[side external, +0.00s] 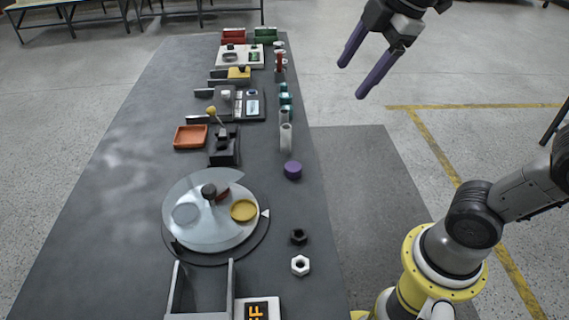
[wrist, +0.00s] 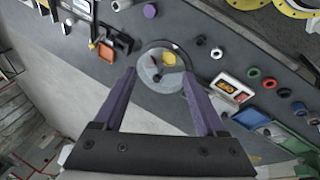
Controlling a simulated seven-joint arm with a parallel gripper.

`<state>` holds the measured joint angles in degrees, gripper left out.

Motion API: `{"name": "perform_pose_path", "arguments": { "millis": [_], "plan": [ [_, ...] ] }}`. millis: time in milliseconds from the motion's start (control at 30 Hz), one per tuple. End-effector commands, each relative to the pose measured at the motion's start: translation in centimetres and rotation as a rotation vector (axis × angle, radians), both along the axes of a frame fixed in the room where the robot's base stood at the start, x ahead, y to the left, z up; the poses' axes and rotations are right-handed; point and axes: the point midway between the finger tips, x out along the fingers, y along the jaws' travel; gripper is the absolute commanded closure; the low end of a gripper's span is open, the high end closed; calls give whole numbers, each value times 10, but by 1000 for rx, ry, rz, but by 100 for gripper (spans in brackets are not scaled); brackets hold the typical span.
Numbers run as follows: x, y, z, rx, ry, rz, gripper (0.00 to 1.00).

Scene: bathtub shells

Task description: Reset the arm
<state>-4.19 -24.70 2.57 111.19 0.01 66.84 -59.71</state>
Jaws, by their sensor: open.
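My gripper (side external: 365,72) is open and empty, with two long purple fingers. In the side external view it hangs high at the upper right, off the right edge of the table and above the floor. In the wrist view the gripper (wrist: 160,100) shows its fingers spread apart with nothing between them. The dark grey table (side external: 105,215) lies below and to the left of it, and nothing touches the fingers.
A round turntable (side external: 215,240) with a clear cover stands on the table. A purple cylinder (side external: 293,170), a black nut (side external: 299,237) and a white nut (side external: 300,265) lie right of it. An orange tray (side external: 190,136) and several fixtures stand farther back. The air around my gripper is clear.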

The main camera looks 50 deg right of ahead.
Motion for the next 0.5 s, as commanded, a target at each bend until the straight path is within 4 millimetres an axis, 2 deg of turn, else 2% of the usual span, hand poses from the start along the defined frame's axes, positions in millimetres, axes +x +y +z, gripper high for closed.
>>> {"name": "perform_pose_path", "arguments": {
  "millis": [33,100,233,300,400,500],
  "plan": [
    [-21,-6,-9,37,-20,-98,26],
    [-45,-12,-26,98,-40,-246,26],
    [-81,-19,-66,228,-63,-529,26],
    [-93,-20,-86,293,-59,-665,26],
    [-100,-19,-109,361,-35,-823,26],
    [-98,-19,-113,418,-40,-930,26]
  ]
}}
